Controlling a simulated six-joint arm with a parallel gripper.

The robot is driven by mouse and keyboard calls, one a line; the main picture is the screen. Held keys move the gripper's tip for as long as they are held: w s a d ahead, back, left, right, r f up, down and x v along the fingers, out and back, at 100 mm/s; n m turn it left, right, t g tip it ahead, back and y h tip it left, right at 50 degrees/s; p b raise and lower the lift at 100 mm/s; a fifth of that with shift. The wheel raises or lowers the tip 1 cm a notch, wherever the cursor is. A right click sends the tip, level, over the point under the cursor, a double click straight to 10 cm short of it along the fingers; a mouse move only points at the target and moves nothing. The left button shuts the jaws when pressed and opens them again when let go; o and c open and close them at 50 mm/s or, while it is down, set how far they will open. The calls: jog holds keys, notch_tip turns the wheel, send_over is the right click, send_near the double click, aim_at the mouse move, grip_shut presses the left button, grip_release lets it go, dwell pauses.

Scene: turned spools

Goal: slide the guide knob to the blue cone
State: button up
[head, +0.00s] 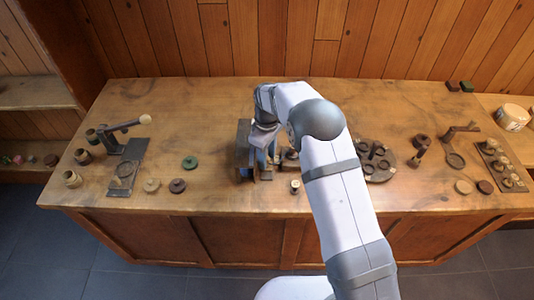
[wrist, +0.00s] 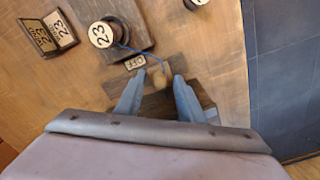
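In the wrist view a small light-wood knob (wrist: 161,78), probably the guide knob, stands by a dark wooden block. A blue thread runs from it to a spool (wrist: 102,34) marked 23. My gripper (wrist: 160,75) is open, its two blue-grey fingertips on either side of the knob with a visible gap at each side. In the head view my gripper (head: 263,140) is low at the dark winding stand (head: 243,150) at mid-table, and my arm hides much of it. I cannot make out a blue cone in either view.
An OFF label (wrist: 135,62) lies near the knob.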

jog(key=shift+r+p, duration=1.8)
jog(key=shift+r, duration=1.05)
jog(key=shift+c, duration=0.3)
grip_shut()
jog(key=shift+r+p, duration=1.4)
jog(key=shift+r, duration=0.6)
